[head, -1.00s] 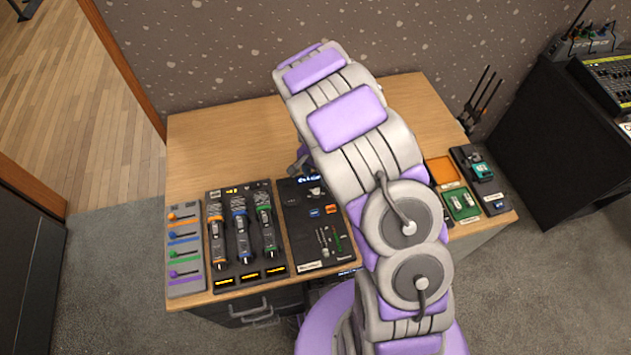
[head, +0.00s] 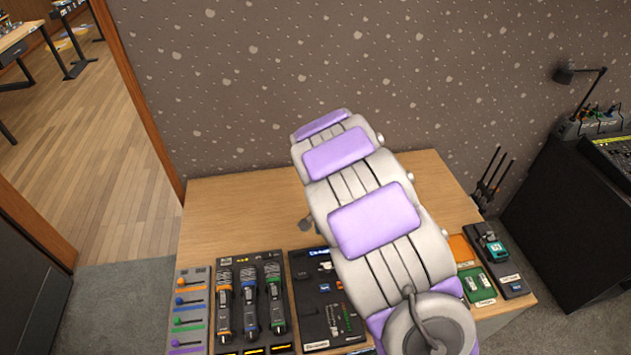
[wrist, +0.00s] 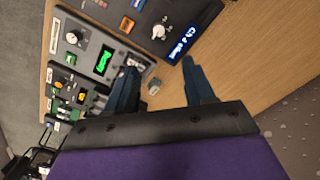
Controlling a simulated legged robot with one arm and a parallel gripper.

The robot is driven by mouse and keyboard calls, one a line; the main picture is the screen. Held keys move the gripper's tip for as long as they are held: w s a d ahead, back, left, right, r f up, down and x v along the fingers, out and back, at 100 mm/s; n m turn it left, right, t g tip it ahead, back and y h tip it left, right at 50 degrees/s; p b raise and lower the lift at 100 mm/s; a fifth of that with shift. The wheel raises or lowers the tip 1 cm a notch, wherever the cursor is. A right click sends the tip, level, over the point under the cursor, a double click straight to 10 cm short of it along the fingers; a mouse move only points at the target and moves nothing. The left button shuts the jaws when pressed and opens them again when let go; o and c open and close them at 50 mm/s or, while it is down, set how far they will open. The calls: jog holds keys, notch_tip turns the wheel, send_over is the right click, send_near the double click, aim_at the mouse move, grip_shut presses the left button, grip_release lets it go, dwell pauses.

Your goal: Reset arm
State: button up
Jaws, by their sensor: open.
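My arm stretches out over the wooden desk (head: 235,215) in the head view, its purple and grey links hiding the desk's middle. My gripper (wrist: 165,85) shows in the wrist view with its two dark fingers spread apart and nothing between them. The fingers are above the desk beside a dark panel (wrist: 95,20) with knobs and a blue lit display (wrist: 190,38). In the head view, the fader panel (head: 190,310) with orange, blue, green and purple levers is at the desk's left. Several microphones (head: 250,300) lie in a dark holder beside it.
A green tray (head: 477,284) and an orange one (head: 461,248) sit at the desk's right, next to a dark box with a teal item (head: 495,248). The desk's back left is bare. A speckled wall (head: 260,80) stands behind. A black cabinet (head: 565,220) is at right.

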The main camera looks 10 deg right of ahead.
jog(key=shift+r, duration=0.1)
jog(key=s+r+n+g, duration=0.1)
jog(key=s+r+n, duration=0.2)
jog(key=s+r, duration=0.75)
jog(key=s+r+n, duration=0.3)
jog(key=s+r, duration=0.5)
jog(key=s, duration=0.5)
jog(key=s+r+n, duration=0.1)
jog(key=s+n, duration=0.2)
jog(key=s, duration=0.7)
jog(key=shift+s+r+g, duration=0.2)
jog(key=shift+s+g, duration=0.15)
jog(key=shift+g, duration=0.05)
